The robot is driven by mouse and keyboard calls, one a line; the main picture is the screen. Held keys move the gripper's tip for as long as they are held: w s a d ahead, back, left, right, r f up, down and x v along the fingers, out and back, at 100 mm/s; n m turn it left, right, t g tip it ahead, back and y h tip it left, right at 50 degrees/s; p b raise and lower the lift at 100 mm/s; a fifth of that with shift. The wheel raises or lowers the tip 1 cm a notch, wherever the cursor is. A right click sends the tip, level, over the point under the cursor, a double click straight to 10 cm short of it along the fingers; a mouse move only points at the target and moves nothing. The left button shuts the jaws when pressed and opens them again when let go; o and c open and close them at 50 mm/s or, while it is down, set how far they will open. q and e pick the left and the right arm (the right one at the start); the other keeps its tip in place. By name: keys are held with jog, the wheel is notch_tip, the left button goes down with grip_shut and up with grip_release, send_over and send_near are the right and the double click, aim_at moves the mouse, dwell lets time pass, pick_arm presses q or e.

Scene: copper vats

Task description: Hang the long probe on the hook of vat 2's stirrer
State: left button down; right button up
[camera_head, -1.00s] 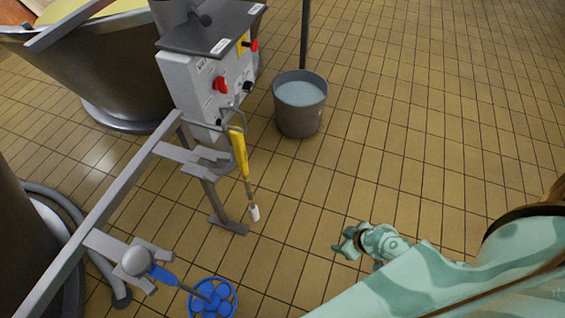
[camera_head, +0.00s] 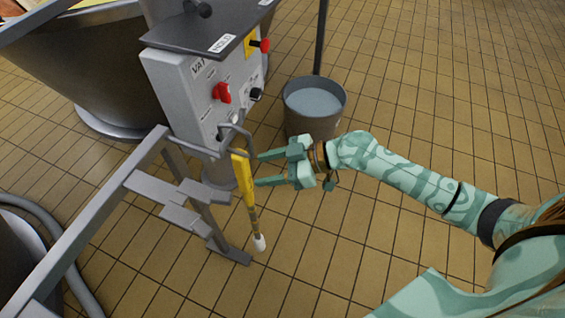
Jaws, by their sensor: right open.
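A long yellow probe (camera_head: 245,180) with a thin shaft and a white tip (camera_head: 259,243) hangs upright, slightly tilted, from a grey bent hook (camera_head: 237,132) at the front of the grey control box (camera_head: 195,90). The box carries a label starting "VAT"; its number is not readable. My right gripper (camera_head: 258,169) is open and points left. Its two fingertips are close to the right side of the yellow handle; I cannot tell whether they touch it. Vat 2's stirrer cannot be made out with certainty. My left gripper is not in view.
A grey metal rail (camera_head: 95,210) with flat brackets runs along the left. A bucket of liquid (camera_head: 314,102) stands on the tiled floor behind my right gripper. A large vat (camera_head: 75,70) stands at the upper left. The floor to the right is open.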

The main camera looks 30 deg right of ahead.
aim_at(250, 172)
jog(key=b+x, duration=0.1)
jog(key=x, duration=0.3)
jog(key=shift+w+a+f, duration=0.15)
jog(key=shift+a+f, duration=0.1)
jog(key=shift+f, duration=0.05)
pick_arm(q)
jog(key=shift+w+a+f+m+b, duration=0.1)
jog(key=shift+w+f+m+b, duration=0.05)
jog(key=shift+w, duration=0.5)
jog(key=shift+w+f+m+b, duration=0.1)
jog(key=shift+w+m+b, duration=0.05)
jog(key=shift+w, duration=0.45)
pick_arm(e)
jog(key=shift+w+a+f, duration=0.2)
jog(key=shift+w+a, duration=0.15)
jog(key=shift+a, duration=0.3)
grip_shut()
jog(key=shift+r, duration=0.1)
